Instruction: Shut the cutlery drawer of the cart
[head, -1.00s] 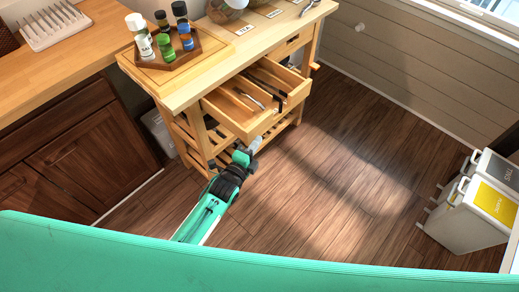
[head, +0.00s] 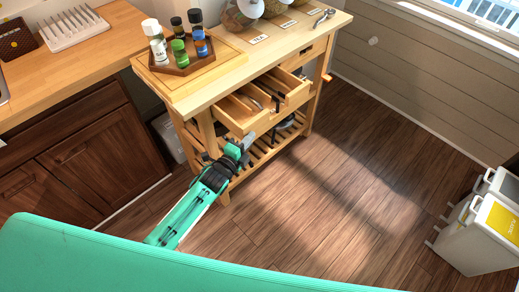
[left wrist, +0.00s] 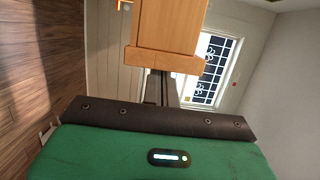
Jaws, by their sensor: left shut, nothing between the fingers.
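The cutlery drawer (head: 262,122) of the wooden cart (head: 215,88) stands partly open, with dividers and some cutlery visible inside. My left gripper (head: 246,141) is shut and empty at the near left end of the drawer front. In the left wrist view its dark fingers (left wrist: 159,88) reach the lower edge of a wooden panel (left wrist: 165,60), which looks like the drawer; whether they touch it is hard to tell. My right gripper is not in view.
A hexagonal tray (head: 181,62) with several bottles stands on the cart top, with jars (head: 240,14) behind. A brown cabinet (head: 95,155) is at left, white bins (head: 475,235) at right. The wooden floor (head: 340,170) before the cart is clear.

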